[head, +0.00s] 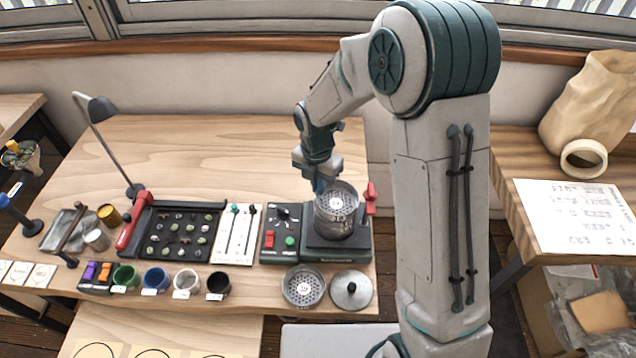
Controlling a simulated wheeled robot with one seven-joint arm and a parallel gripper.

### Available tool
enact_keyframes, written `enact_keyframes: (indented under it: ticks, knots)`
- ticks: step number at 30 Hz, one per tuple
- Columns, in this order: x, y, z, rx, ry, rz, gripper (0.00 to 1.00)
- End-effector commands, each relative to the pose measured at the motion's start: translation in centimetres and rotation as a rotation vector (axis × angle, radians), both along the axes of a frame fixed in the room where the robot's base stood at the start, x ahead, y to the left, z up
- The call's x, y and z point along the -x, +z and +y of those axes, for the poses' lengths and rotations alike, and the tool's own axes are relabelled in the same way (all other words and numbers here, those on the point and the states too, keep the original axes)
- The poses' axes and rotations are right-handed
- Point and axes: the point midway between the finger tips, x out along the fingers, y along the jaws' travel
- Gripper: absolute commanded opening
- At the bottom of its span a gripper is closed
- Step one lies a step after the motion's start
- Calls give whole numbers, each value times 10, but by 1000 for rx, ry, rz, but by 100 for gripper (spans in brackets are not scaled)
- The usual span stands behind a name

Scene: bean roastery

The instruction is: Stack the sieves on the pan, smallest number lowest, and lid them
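A stack of round metal sieves (336,222) stands upright on the dark plate of a shaker machine (340,253). The top one shows a perforated mesh with a small white number label, too small to read. How many pieces are in the stack, and the pan at its bottom, I cannot make out. Another sieve (303,287) with a round number label lies on the table in front of the machine. The metal lid (351,290) with a black knob lies to its right. My gripper (320,187) points down at the back left rim of the stack; its fingertips are too small to read as open or shut.
A control box (283,233) with red and green buttons adjoins the machine on the left; a red clamp lever (370,198) is on its right. A slider panel (237,233), a bean tray (180,235), several cups (187,281) and a lamp (105,130) stand further left. The table's back is clear.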

Motion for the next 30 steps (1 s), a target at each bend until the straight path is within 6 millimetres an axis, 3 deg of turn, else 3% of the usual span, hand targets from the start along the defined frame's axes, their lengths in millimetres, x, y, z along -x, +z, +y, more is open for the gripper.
enact_keyframes:
  ticks: [16,30]
  knots:
    - [0,-5,0,0,-1,0,0]
    - [0,7,0,-1,-2,-1,0]
